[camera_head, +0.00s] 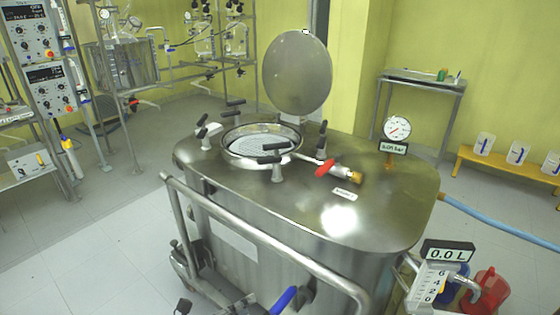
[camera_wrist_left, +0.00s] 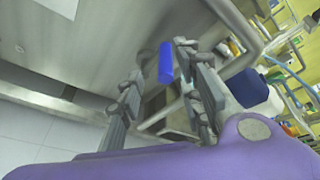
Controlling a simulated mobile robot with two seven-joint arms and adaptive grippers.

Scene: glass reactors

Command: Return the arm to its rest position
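In the wrist view my left gripper (camera_wrist_left: 166,75) shows a purple body and two grey jointed fingers, spread apart. A blue handle (camera_wrist_left: 165,62) appears in the gap between the fingertips. I see no finger touching it, and its depth relative to the tips is hard to judge. In the head view a blue handle (camera_head: 283,299) shows at the bottom edge, low on the front of the steel vessel (camera_head: 385,215). I cannot clearly make out my left gripper there. My right gripper is in neither view.
The vessel's round lid (camera_head: 297,72) stands open. A steel rail (camera_head: 265,238) runs along its front. A gauge (camera_head: 396,128) and red-handled valve (camera_head: 325,168) stick up from the top. A 0.0 L display (camera_head: 447,251) and red container (camera_head: 488,291) stand at right.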

